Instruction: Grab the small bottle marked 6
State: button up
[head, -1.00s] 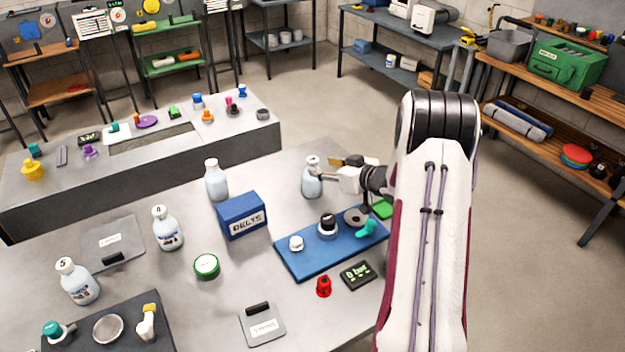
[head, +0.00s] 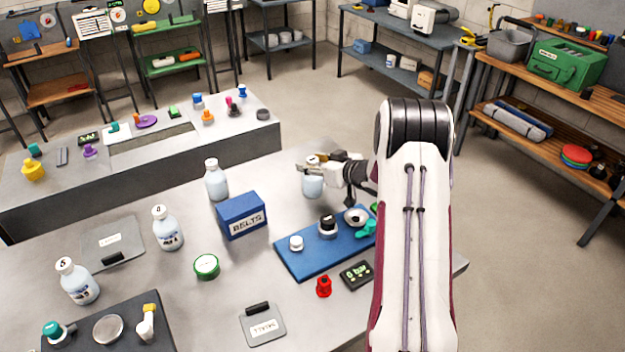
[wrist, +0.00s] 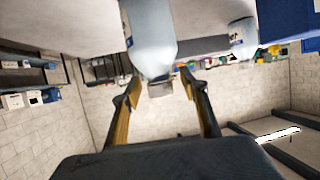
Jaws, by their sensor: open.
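A small pale-blue bottle (head: 312,187) stands at the far right of the grey table; its number is not readable. My gripper (head: 314,165) is at its upper part and hides some of its neck. In the wrist view the bottle (wrist: 152,42) is just beyond and between the spread fingers of my gripper (wrist: 161,80). The gripper is open; I cannot tell whether a finger touches the bottle. Similar bottles stand further left: one marked 5 (head: 78,283), one with an unclear number (head: 168,230), and one with no readable number (head: 216,182).
The blue BELTS box (head: 241,217) stands left of my gripper. A blue mat (head: 310,262) with several small parts lies in front of it. A red part (head: 324,286) and a black display (head: 356,274) are nearer. Bare table lies between the box and the far bottle.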

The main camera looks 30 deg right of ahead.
grip_shut()
jog(key=shift+r, duration=0.15)
jog(key=shift+r, duration=4.9)
